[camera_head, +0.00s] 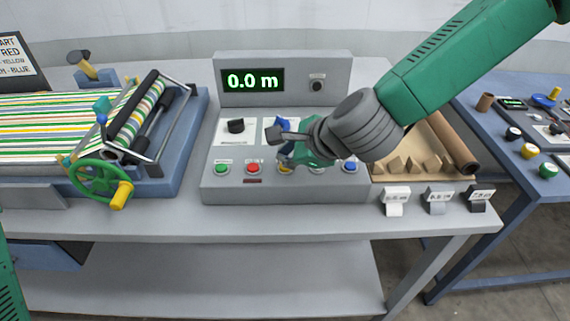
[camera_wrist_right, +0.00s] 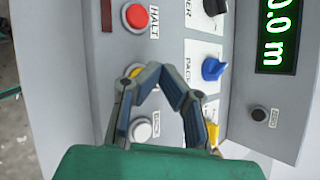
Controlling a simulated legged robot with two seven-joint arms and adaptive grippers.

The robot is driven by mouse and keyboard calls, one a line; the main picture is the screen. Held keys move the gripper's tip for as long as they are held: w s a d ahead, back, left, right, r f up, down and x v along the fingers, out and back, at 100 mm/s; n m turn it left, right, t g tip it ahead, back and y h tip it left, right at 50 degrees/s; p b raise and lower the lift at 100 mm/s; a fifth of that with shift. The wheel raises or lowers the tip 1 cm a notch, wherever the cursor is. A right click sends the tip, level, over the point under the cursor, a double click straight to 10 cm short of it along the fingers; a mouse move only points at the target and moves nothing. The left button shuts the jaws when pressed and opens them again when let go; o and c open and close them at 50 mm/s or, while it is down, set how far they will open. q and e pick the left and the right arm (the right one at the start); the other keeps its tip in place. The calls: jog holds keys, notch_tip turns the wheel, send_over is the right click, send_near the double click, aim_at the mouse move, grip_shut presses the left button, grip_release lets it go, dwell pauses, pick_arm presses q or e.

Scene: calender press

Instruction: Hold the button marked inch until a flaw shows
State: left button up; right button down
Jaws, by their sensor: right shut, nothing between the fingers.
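The grey control console (camera_head: 215,180) stands on the table. Its front row holds a green button (camera_head: 222,168), a red button (camera_head: 253,168), a yellow button (camera_head: 284,169), a pale button mostly behind my gripper, and a blue button (camera_head: 349,166). My right gripper (camera_head: 285,150) is over the yellow button. In the right wrist view its closed, empty fingertips (camera_wrist_right: 161,71) overlap the yellow button (camera_wrist_right: 135,72); contact cannot be told. The red button (camera_wrist_right: 136,17) reads HALT there. The word inch is not readable. The display (camera_head: 252,81) shows 0.0 m. My left gripper is out of view.
A blue knob (camera_wrist_right: 213,68) and a black knob (camera_head: 236,126) rise behind the buttons. Left stands the roller press (camera_head: 150,120) with striped cloth (camera_head: 40,125) and a green handwheel (camera_head: 98,182). Right lies a brown roll (camera_head: 455,145); several tags hang at the table edge.

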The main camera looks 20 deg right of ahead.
jog(key=shift+f, duration=0.35)
jog(key=shift+s+f+b, duration=0.1)
jog(key=shift+f+b, duration=0.3)
jog(key=shift+b, duration=0.1)
dwell(0.5)
jog(key=shift+r, duration=0.1)
dwell(1.8)
jog(key=shift+r+p, duration=0.75)
notch_tip(320, 180, up, 5)
jog(key=p, duration=0.4)
jog(key=shift+p, duration=0.35)
